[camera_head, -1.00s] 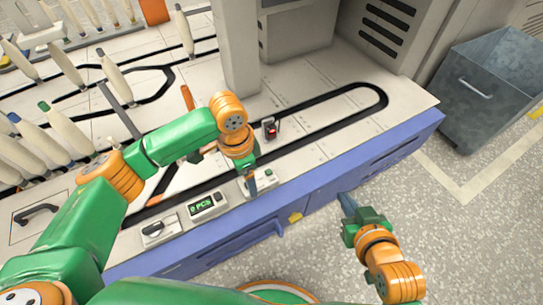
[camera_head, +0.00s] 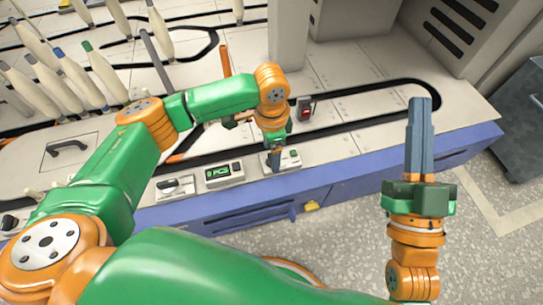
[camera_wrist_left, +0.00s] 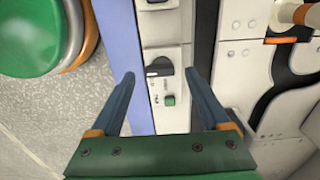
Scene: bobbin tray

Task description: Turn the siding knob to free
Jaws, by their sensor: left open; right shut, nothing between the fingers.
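A white panel (camera_head: 291,163) with a green button sits on the machine's front ledge. In the left wrist view it carries a dark knob (camera_wrist_left: 159,68) with the green button (camera_wrist_left: 169,100) beside it. Its lettering is too small to read. My left gripper (camera_head: 276,168) is at this panel, pointing down, and hides the knob in the head view. My right gripper (camera_head: 420,103) is shut and empty, pointing up at the right.
A green counter display (camera_head: 218,173) and another panel with a dark knob (camera_head: 174,187) lie left along the ledge. A red switch (camera_head: 305,111) stands behind the gripper. Pale bobbins (camera_head: 80,78) stand at the left. The floor (camera_head: 345,230) in front is clear.

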